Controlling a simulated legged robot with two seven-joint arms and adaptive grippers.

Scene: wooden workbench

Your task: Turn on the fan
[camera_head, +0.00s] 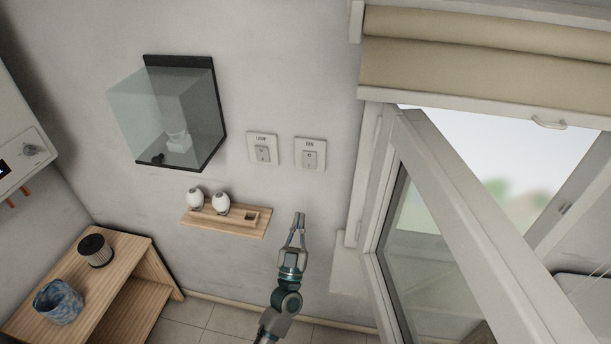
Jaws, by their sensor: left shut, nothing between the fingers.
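The fan switch (310,156) is a white wall plate with a small rocker in its middle and a label above that reads like "FAN". A similar plate labelled "LAMP" (262,149) is just to its left. My left gripper (299,217) is below the fan switch, pointing up, with its fingers shut and empty. It is apart from the switch. The fan itself cannot be made out. My right gripper is not in view.
A small wooden shelf (243,232) with two white egg-shaped objects is left of my gripper. A glass wall case (152,110) hangs above it. An open window frame (463,230) stands close on the right. A wooden table (128,245) is lower left.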

